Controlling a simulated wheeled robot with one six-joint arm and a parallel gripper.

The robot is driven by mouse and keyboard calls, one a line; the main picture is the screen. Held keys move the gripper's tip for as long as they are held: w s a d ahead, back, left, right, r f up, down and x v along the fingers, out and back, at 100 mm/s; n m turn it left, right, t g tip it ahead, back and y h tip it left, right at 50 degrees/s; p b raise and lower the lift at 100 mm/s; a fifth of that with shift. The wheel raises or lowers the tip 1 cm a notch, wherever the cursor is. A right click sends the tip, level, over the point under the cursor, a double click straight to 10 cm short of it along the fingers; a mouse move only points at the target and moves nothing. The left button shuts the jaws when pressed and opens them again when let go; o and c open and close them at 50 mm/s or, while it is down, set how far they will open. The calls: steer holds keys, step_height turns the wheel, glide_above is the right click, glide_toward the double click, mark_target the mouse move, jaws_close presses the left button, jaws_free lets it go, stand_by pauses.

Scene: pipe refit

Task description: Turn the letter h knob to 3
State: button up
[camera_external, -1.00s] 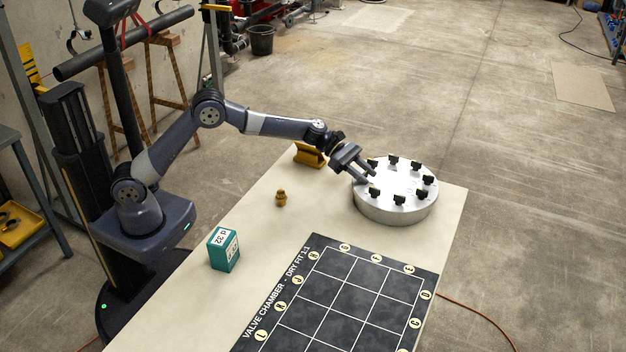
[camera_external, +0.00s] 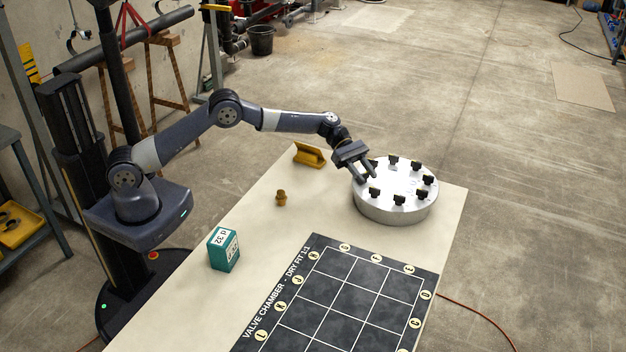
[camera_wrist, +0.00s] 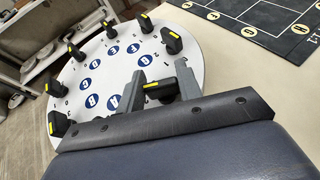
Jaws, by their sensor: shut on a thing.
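The round silver drum (camera_external: 395,208) stands on the table with several black knobs around the rim of its top. In the wrist view its white top (camera_wrist: 105,72) shows blue letter discs and small numbers by the knobs. My gripper (camera_external: 365,174) is at the drum's left side. In the wrist view my gripper (camera_wrist: 158,92) is shut on one black knob (camera_wrist: 183,75) with a yellow mark, a finger on each side. The letter disc by the held knob is partly hidden, so I cannot tell whether it is h.
Neighbouring black knobs (camera_wrist: 171,40) stand close to the held one. A teal block (camera_external: 223,250), a small brass fitting (camera_external: 281,198) and a yellow holder (camera_external: 309,155) are on the table. A dark gridded mat (camera_external: 335,285) lies in front.

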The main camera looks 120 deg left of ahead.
steer(key=shift+r, duration=0.15)
steer(key=o, duration=1)
steer(key=shift+c, duration=0.2)
steer(key=v, duration=1)
steer(key=shift+s+b, duration=0.3)
steer(key=shift+b, duration=0.05)
steer(key=shift+a, duration=0.15)
